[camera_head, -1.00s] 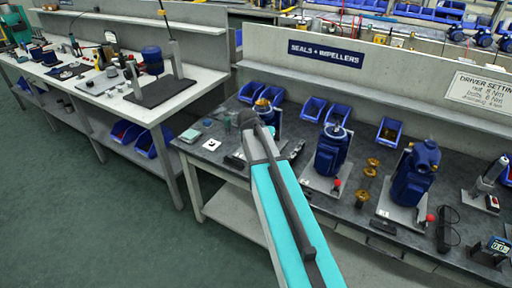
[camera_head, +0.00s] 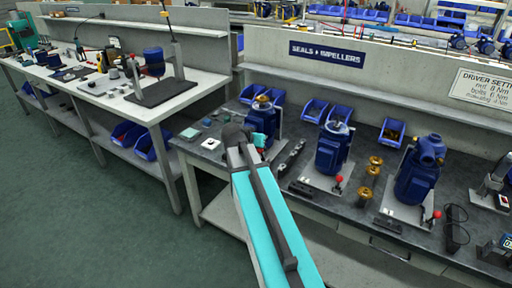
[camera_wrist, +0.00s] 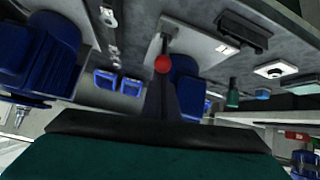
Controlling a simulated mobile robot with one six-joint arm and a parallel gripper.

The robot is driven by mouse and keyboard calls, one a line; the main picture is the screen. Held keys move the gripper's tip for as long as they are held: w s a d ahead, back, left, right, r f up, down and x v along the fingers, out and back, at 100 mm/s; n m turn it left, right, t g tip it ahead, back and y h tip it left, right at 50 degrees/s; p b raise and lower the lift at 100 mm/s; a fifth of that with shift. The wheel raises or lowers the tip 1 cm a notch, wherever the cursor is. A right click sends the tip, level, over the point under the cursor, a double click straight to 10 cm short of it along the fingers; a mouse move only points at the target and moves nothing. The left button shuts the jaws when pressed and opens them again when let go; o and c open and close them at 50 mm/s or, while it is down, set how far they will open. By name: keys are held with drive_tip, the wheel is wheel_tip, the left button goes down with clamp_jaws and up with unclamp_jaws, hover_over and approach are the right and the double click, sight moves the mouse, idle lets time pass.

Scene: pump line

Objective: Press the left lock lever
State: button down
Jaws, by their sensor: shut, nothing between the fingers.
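In the wrist view a lock lever with a red knob (camera_wrist: 162,64) stands on a pale plate, with a blue pump (camera_wrist: 187,88) behind it. My gripper (camera_wrist: 163,86) is shut and empty, with its dark fingertips directly below the knob in the picture. I cannot tell if they touch it. In the head view the left pump (camera_head: 263,106) is partly covered by my arm, and its lever and my fingertips are hidden. The middle lever's red knob (camera_head: 339,179) and the right lever's red knob (camera_head: 436,214) show beside their pumps.
The middle pump (camera_head: 331,150) and right pump (camera_head: 414,172) stand on the dark bench (camera_head: 340,205). Brass parts (camera_head: 369,180) stand between them. Blue bins (camera_head: 314,109) line the back. In the wrist view a black block (camera_wrist: 243,28) and a white square piece (camera_wrist: 280,69) lie at right.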

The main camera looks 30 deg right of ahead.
drive_tip(key=shift+s+a+f, duration=0.15)
drive_tip(key=shift+s+f, duration=0.15)
drive_tip(key=shift+f, duration=0.05)
idle(0.3)
drive_tip(key=p+v, duration=0.2)
drive_tip(key=v, duration=0.8)
drive_tip(key=shift+a, duration=0.15)
drive_tip(key=shift+w, duration=0.15)
